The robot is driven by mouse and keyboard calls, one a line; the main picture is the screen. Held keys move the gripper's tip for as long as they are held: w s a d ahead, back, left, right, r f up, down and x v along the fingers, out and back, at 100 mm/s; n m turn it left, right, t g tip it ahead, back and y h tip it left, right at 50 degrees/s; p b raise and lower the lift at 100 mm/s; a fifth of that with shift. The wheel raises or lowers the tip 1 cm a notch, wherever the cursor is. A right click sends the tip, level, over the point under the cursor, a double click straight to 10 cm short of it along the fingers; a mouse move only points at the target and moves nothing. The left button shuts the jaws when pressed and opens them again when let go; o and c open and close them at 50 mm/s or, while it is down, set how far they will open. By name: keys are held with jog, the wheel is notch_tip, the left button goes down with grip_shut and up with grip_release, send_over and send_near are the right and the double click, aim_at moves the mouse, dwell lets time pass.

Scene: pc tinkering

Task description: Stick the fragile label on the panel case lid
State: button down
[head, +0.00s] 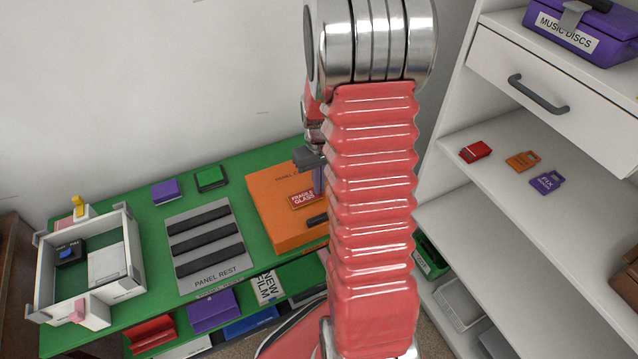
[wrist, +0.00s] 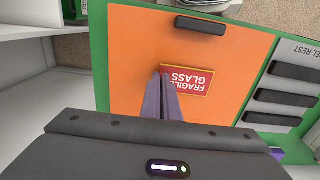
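The fragile label (head: 306,199) is a red rectangle with a yellow border and white "FRAGILE GLASS" lettering. It lies flat, or nearly so, over the orange lid of the panel case (head: 271,195), and I see no clear gap under it. It also shows in the wrist view (wrist: 195,81), over the orange lid (wrist: 135,50). My gripper (wrist: 161,74) points down at the lid with its two fingers together. The fingertips overlap one end of the label and hide part of its lettering. I cannot tell whether they touch it. My arm hides the lid's right side in the head view.
A grey panel rest (head: 205,240) with black bars stands left of the case on the green bench. A white open frame (head: 140,282) is at far left. White shelves (head: 475,215) rise at the right.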

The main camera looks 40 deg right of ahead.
jog(key=shift+f, duration=0.4)
dwell(0.9)
jog(key=c, duration=2.5)
grip_release()
jog(key=o, duration=0.6)
jog(key=shift+c, duration=0.2)
jog(key=shift+r, duration=0.1)
notch_tip(320, 180, up, 14)
jog(key=shift+f, duration=0.2)
